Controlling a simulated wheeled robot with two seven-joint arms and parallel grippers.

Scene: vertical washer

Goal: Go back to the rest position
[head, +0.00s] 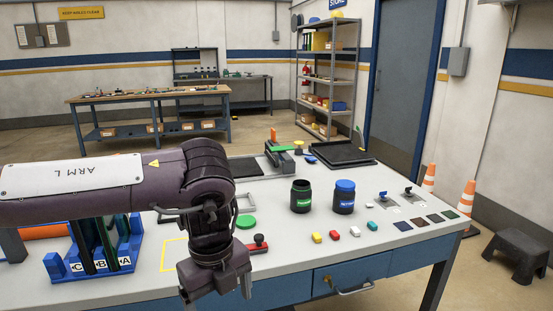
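My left arm, marked ARM L, reaches in from the left across the workbench (300,262). Its wrist bends down, and my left gripper (218,282) points downward near the bench's front edge. The gripper's fingers are not clear enough to tell whether they are open or shut, and I see no object in them. My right arm and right gripper are not in view.
A blue rack (65,268) stands under my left arm. Farther right are a green-labelled jar (301,197), a blue-lidded jar (344,198) and several small coloured blocks (334,234).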

